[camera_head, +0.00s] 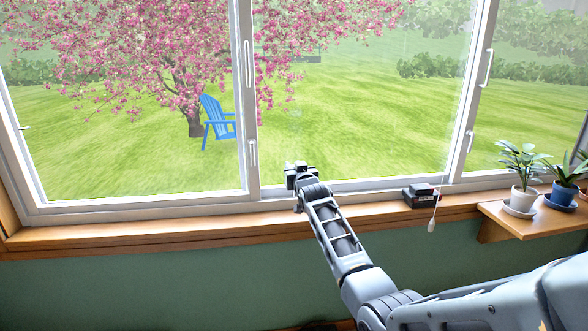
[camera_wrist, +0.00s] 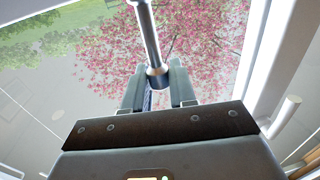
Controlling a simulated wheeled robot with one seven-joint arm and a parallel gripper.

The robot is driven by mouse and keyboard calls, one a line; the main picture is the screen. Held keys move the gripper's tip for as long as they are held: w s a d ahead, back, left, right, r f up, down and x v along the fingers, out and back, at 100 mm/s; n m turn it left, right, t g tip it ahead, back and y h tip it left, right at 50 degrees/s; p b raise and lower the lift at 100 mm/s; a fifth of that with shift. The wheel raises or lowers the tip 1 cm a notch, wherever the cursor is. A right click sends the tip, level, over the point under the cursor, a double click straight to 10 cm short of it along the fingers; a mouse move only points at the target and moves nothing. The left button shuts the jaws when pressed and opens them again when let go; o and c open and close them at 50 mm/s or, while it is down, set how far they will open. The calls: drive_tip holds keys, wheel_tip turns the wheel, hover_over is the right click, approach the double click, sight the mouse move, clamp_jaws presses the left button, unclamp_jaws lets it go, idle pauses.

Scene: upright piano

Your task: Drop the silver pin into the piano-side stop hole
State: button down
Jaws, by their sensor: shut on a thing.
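The silver pin (camera_wrist: 150,38) shows in the wrist view as a smooth metal rod with a thicker collar at its lower end. My gripper (camera_wrist: 157,78) is shut on it at the collar, and the rod extends toward the top of the picture. In the head view my gripper (camera_head: 297,170) is in front of the window, just above the sill and right of the middle window post. The pin cannot be made out clearly there. I cannot make out the stop hole in either view, and no piano shows.
The wooden sill (camera_head: 150,234) runs below the sliding window frame (camera_head: 246,100). Potted plants (camera_head: 525,196) stand on a wooden shelf (camera_head: 497,217) farther right. The left sill is clear.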

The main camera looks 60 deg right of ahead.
drive_tip(key=shift+f+b, duration=1.45)
drive_tip(key=shift+f, duration=0.5)
idle(1.7)
drive_tip(key=c, duration=0.8)
unclamp_jaws()
drive_tip(key=p+v, duration=0.2)
drive_tip(key=v, duration=0.6)
drive_tip(key=shift+d+r, duration=0.1)
